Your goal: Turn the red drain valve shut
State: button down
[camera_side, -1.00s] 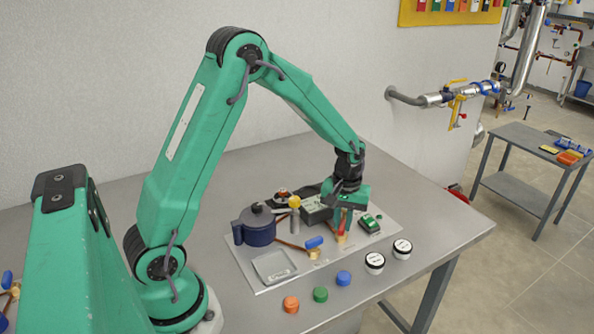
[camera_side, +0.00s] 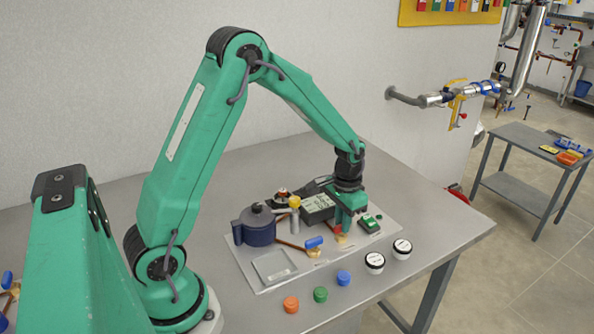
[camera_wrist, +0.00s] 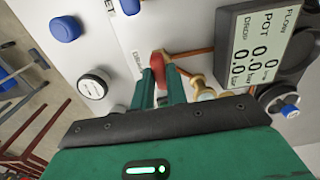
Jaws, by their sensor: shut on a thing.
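The red drain valve handle (camera_side: 338,230) sits on a brass valve body (camera_side: 341,239) at the right part of the pale panel (camera_side: 300,268). In the wrist view the red handle (camera_wrist: 158,63) shows between the tips of my gripper (camera_wrist: 160,80), beside the printed drain label. My gripper (camera_side: 345,218) points down over the valve in the side view and is shut on the red handle. The fingers hide part of the handle, so its exact angle is hard to read.
A blue-handled valve (camera_side: 314,242) stands just left of the red one. Two white gauges (camera_side: 402,248) and several coloured caps (camera_side: 344,278) lie in front.

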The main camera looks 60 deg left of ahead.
jog(key=shift+r, duration=0.1)
dwell(0.3)
jog(key=c, duration=1.4)
grip_release()
jog(key=shift+r, duration=0.1)
jog(key=shift+r, duration=3.75)
